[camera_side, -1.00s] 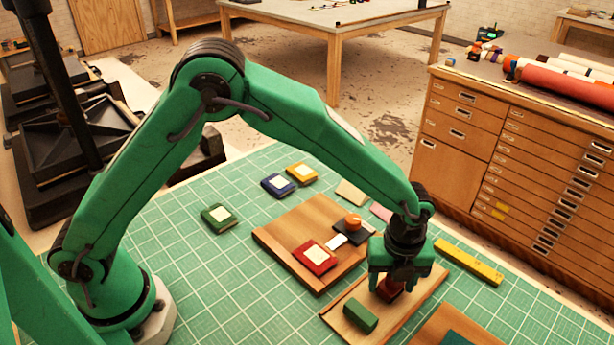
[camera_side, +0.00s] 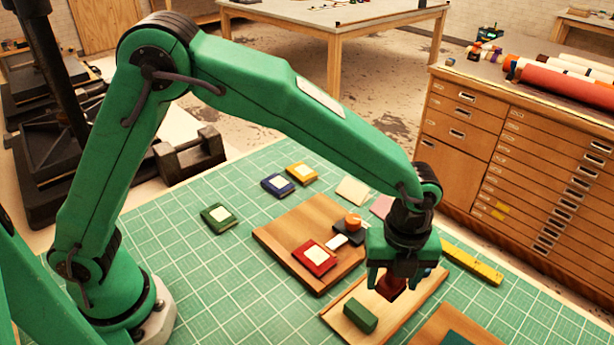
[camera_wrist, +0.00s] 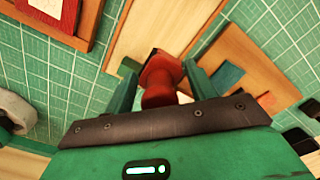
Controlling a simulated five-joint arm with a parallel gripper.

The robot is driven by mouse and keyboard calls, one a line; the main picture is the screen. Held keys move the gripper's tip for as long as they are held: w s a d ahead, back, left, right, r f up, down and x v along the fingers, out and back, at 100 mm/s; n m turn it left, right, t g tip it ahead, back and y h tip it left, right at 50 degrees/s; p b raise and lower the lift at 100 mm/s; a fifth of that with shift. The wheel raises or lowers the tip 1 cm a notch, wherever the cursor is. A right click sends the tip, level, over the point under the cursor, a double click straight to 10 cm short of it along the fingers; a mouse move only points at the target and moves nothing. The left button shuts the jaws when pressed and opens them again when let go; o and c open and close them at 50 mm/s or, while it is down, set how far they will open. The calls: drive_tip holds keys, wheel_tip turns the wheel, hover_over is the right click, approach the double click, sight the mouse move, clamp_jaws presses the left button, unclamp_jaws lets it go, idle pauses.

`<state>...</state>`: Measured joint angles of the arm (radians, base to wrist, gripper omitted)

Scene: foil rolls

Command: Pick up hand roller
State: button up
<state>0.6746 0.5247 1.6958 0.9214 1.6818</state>
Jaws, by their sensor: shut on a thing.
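My gripper (camera_side: 394,281) is over the right part of a shallow wooden tray (camera_side: 345,338). Its fingers are shut on the red hand roller (camera_side: 392,286), which is mostly hidden by the fingers in the side view. In the wrist view the red hand roller (camera_wrist: 160,82) sits between the two green fingers, with a dark patch at its far end. It appears to hang a little above the tray floor.
A green block (camera_side: 360,315) lies in the tray. Behind it, a wooden board (camera_side: 290,232) bears a red-framed pad (camera_side: 314,257) and a dark tool with an orange knob (camera_side: 353,221). A yellow bar (camera_side: 472,263) lies right.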

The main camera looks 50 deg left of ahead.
drive_tip(key=s+d+r, duration=0.3)
drive_tip(key=s+r, duration=0.1)
drive_tip(key=s, duration=0.3)
drive_tip(key=shift+r, duration=0.3)
drive_tip(key=shift+d, duration=0.1)
drive_tip(key=o, duration=0.5)
drive_tip(key=c, duration=0.3)
drive_tip(key=w+a+n, duration=0.2)
drive_tip(key=a+n, duration=0.2)
drive_tip(key=a, duration=0.4)
drive_tip(key=w+a+f+n, duration=0.1)
drive_tip(key=w+a+n, duration=0.2)
drive_tip(key=a, duration=0.6)
drive_tip(key=shift+w+a+n, duration=0.3)
drive_tip(key=shift+w+n, duration=0.05)
drive_tip(key=shift+n, duration=0.65)
